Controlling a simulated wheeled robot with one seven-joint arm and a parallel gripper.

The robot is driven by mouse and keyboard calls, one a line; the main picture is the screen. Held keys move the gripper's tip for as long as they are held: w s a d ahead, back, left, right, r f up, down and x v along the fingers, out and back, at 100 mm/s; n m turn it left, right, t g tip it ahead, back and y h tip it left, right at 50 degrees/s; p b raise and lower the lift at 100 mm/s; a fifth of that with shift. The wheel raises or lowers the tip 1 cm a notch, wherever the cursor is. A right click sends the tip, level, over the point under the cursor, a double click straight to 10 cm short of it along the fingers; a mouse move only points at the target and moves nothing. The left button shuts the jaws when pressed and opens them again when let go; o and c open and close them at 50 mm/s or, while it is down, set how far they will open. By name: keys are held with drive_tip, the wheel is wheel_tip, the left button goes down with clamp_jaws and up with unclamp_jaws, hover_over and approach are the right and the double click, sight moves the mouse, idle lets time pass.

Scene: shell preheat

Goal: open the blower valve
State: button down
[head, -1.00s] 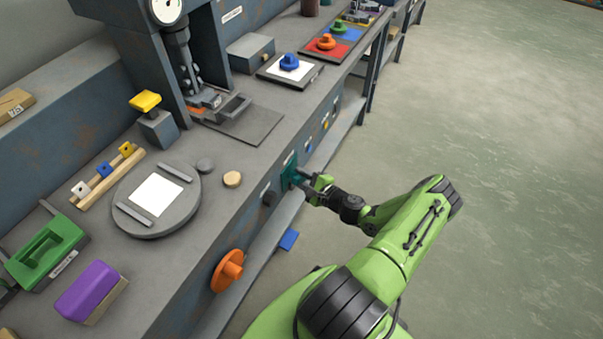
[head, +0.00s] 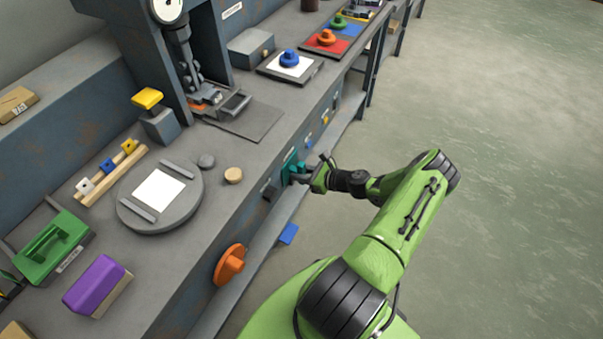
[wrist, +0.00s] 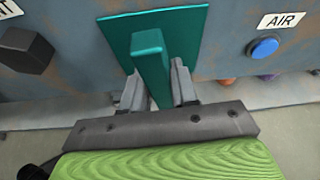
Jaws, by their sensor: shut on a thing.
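A teal bar-shaped handle (wrist: 151,66) stands out from a teal plate (wrist: 189,26) on the bench's front face in the wrist view. The plate also shows in the head view (head: 289,165). I can read no label on it, so I cannot confirm from lettering that it is the blower valve. My gripper (wrist: 157,88) has one grey finger on each side of the handle and is shut on it. In the head view my gripper (head: 305,174) reaches the plate from the right. The handle looks upright in the wrist view.
A blue button (wrist: 264,48) beside an AIR label (wrist: 282,20) is right of the plate; a black knob (wrist: 25,50) is left. An orange knob (head: 230,264) sits farther along the front. A blue piece (head: 288,234) lies below. The floor to the right is clear.

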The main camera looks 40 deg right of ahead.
drive_tip(key=shift+m, duration=0.4)
idle(0.3)
drive_tip(key=c, duration=1)
unclamp_jaws()
drive_tip(key=shift+o, duration=0.2)
drive_tip(key=p+v, duration=0.2)
drive_tip(key=v, duration=1.3)
drive_tip(key=shift+s+d+r+p, duration=0.2)
drive_tip(key=shift+d+r+p, duration=0.05)
drive_tip(key=shift+d+p, duration=0.15)
